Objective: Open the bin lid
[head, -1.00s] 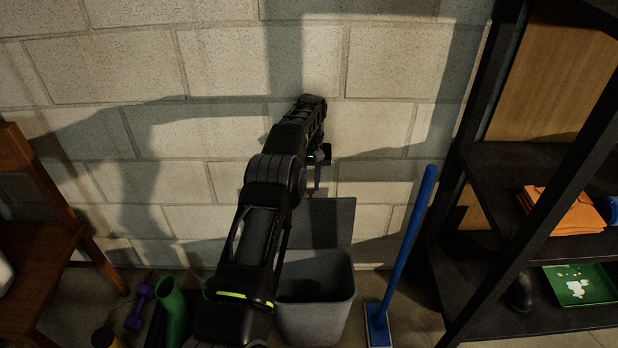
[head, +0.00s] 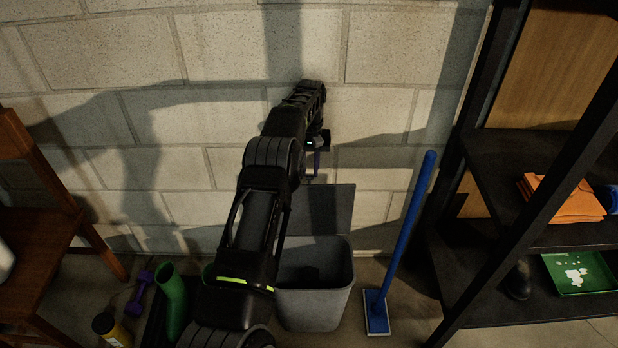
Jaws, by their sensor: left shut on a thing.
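The grey bin (head: 318,300) stands on the floor against the block wall, its mouth open and its dark inside showing. Its grey lid (head: 338,205) stands upright at the back, leaning towards the wall. My left arm reaches over the bin from the front and hides its left side. My left gripper (head: 317,152) is above the lid, close to the wall, apart from the lid as far as I can see. My right gripper is not in view.
A blue-handled mop (head: 408,235) leans right of the bin, beside a black shelf (head: 490,255). At left are a wooden chair (head: 35,270), purple dumbbell (head: 140,294), green tube (head: 172,300) and yellow-black bottle (head: 110,328).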

